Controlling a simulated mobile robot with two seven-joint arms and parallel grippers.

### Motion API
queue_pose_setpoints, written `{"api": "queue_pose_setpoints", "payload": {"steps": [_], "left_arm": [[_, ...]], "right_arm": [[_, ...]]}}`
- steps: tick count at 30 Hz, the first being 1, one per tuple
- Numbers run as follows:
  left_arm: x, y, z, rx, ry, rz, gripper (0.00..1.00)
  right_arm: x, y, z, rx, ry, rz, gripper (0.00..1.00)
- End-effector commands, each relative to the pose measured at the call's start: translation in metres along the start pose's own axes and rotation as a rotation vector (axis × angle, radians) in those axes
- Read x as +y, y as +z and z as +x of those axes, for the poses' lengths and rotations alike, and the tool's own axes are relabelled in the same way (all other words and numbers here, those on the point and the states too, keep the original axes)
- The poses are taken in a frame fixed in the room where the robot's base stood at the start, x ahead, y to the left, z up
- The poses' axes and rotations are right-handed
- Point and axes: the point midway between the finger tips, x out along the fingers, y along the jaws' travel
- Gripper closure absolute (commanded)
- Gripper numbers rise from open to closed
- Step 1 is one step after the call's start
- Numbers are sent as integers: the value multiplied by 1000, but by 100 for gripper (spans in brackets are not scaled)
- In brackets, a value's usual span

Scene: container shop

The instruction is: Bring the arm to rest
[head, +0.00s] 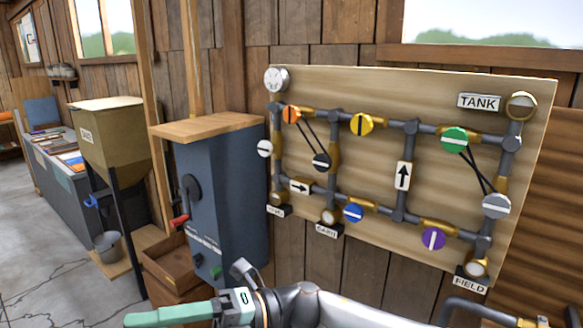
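My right arm reaches in along the bottom edge from the lower right, its forearm pointing left. My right gripper (132,320) is at the lower left of the picture, with green fingers pointing left. The fingers are seen from the side and overlap, so their opening cannot be made out. Nothing is seen held at the visible fingers. The gripper appears in front of the floor and a wooden drawer box, touching nothing that I can see. My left gripper is out of view.
A pipe board (380,90) with coloured valve discs hangs on the wall. A blue-grey cabinet (225,170) stands left of it. A hopper (108,130), a bucket (108,247) and a long counter (62,185) are further left. Open floor (50,280) lies at the lower left.

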Motion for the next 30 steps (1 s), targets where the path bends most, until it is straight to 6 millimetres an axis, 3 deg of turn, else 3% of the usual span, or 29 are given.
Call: {"api": "queue_pose_setpoints", "payload": {"steps": [4,8,13,17,20,23,26,30], "left_arm": [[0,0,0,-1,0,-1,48],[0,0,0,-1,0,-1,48],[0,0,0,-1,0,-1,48],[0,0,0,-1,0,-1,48],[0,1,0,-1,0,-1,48],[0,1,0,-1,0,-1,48],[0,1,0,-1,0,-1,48],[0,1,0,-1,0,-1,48]], "right_arm": [[-4,17,-10,-215,195,166,48],[-14,34,-35,-416,340,320,48],[-48,47,-88,-691,504,539,48],[-88,44,-138,-911,610,716,48],[-128,29,-180,-1085,678,858,48],[-171,1,-221,-1262,734,999,48],[-215,-39,-259,-1443,779,1141,48],[-272,-116,-305,-1699,820,1333,48]]}}
